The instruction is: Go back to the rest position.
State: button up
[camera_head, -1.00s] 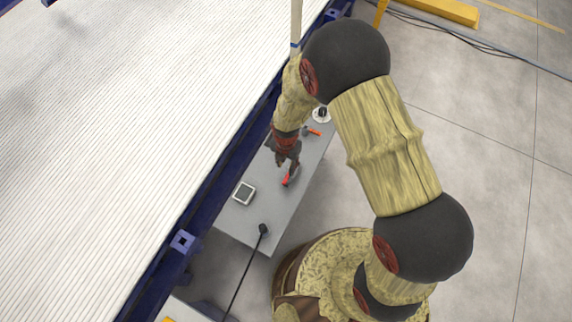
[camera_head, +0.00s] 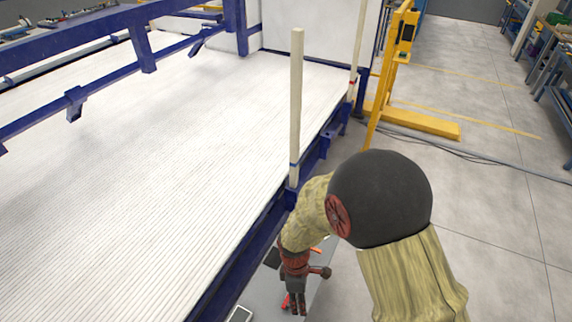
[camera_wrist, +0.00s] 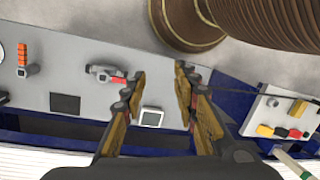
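My gripper (camera_head: 297,303) points down over the grey side table (camera_head: 262,290) beside the pipe rack in the head view. In the wrist view my gripper (camera_wrist: 158,85) has its two fingers apart with nothing between them. Below it, on the grey table (camera_wrist: 70,68), lie a red-and-grey tool (camera_wrist: 105,74) and a small white-framed device (camera_wrist: 151,117). The fingers look clear of both. The arm is bent, and its upper part fills the lower right of the head view.
A bed of white pipes (camera_head: 130,180) with a blue frame (camera_head: 245,245) lies left of my arm. An upright post (camera_head: 296,110) stands at its edge. A yellow stand (camera_head: 390,75) is at the back right. Open floor (camera_head: 490,210) lies to the right.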

jog(key=s+d+r+m+t, duration=0.2)
jog(key=d+r+m, duration=0.3)
jog(key=r, duration=0.7)
jog(key=s+d+r+m+t, duration=0.2)
jog(key=d+r+m, duration=0.3)
jog(key=r, duration=0.7)
jog(key=s+d+r+m+t+y, duration=0.1)
jog(key=s+d+r+m+t, duration=0.2)
jog(key=r, duration=1)
jog(key=d+m, duration=0.1)
jog(key=m, duration=0.2)
jog(key=shift+d+t, duration=0.4)
